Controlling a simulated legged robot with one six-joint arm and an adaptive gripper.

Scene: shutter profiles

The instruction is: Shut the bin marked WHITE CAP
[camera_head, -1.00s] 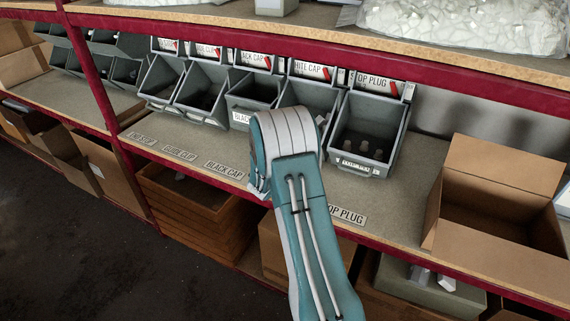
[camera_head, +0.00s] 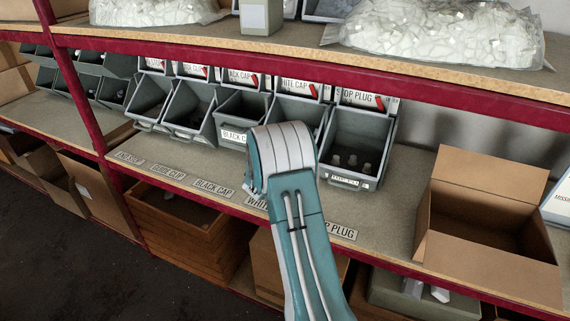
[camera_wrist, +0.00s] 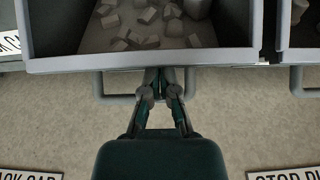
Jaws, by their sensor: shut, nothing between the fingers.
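The WHITE CAP bin is grey and stands under its WHITE CAP label (camera_head: 298,87) in the head view, partly hidden by my arm. In the wrist view this bin (camera_wrist: 240,56) is open at the top, with white pieces (camera_wrist: 145,28) inside. A grey bar handle (camera_wrist: 112,97) runs along its front. My gripper (camera_wrist: 160,78) is shut and empty, its fingertips at the middle of the bin's front by the handle. I cannot tell if they touch it. The head view hides my gripper behind my arm.
The STOP PLUG bin (camera_head: 357,140) stands right of it and the BLACK CAP bin (camera_head: 240,112) left. An open cardboard box (camera_head: 485,240) sits on the shelf at the right. Name cards lie along the shelf's front (camera_head: 213,187). An upper shelf (camera_head: 300,42) overhangs the bins.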

